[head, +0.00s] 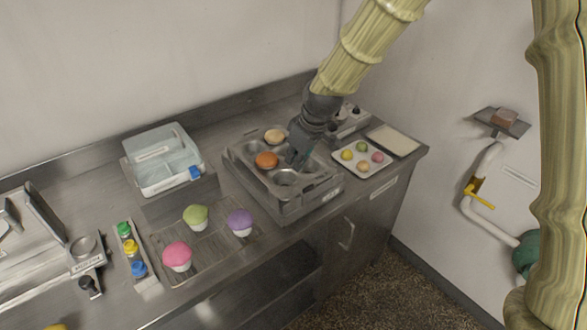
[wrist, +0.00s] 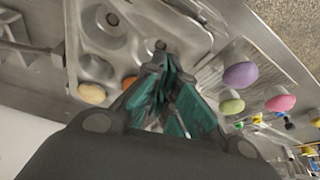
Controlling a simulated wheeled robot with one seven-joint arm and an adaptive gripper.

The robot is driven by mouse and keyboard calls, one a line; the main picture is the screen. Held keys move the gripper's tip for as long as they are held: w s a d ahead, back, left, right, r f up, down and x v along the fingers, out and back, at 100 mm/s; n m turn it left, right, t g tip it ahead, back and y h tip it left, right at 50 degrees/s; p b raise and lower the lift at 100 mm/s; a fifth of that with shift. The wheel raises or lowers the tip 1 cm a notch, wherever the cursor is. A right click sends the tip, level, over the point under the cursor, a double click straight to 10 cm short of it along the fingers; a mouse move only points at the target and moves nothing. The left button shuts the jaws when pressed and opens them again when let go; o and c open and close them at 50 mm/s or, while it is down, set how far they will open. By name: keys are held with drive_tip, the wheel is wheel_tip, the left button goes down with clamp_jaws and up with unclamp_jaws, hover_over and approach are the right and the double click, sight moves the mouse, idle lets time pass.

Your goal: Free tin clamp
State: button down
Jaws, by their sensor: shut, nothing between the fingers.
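The metal muffin tin (head: 313,188) sits on a raised metal stand on the counter; in the wrist view it (wrist: 140,30) fills the upper middle. It holds a tan bun (head: 275,136) and an orange bun (head: 266,160); other cups look empty. My gripper (head: 296,160) is shut and empty, pointing down over the tin, hiding part of it. Its green-lined fingers (wrist: 160,78) meet in the wrist view. I cannot tell whether they touch the tin. A metal rod-like part (wrist: 32,47) lies beside the tin in the wrist view; I cannot tell whether it is the clamp.
Pink (head: 177,256), green (head: 196,216) and purple (head: 240,222) cupcakes stand on a rack in front. A clear-lidded box (head: 162,158) stands at left. A tray of small coloured buns (head: 363,141) and a pale tray (head: 393,140) lie at right, near the counter's end.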

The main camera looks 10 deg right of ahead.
drive_tip(key=shift+b+v, duration=0.6)
drive_tip(key=shift+v, duration=2)
drive_tip(key=shift+s+a, duration=0.1)
drive_tip(key=shift+s, duration=0.1)
